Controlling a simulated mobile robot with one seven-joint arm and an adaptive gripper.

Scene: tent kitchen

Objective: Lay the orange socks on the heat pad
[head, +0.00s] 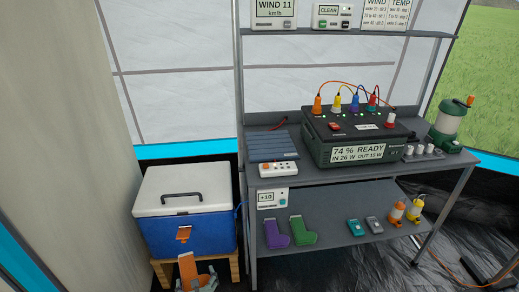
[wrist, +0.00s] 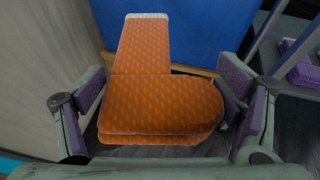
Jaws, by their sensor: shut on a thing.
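The orange socks (head: 187,267), a folded L-shaped pair with a pale cuff, are in my gripper (head: 197,284) at the bottom of the head view, low in front of the cooler. In the wrist view the socks (wrist: 160,98) lie between the two fingers of my gripper (wrist: 163,105), cuff pointing away. The right finger meets the toe side; contact at the left is hard to tell. A blue-grey ribbed pad (head: 271,146), which looks like the heat pad, lies bare on the upper tabletop, well above and right of my gripper.
A blue cooler (head: 190,232) with a white lid stands on a wooden stand behind my gripper. Purple socks (head: 275,235) and green socks (head: 302,233) lie on the lower shelf (head: 330,245). A control box (head: 278,169) and a power station (head: 357,136) stand near the pad.

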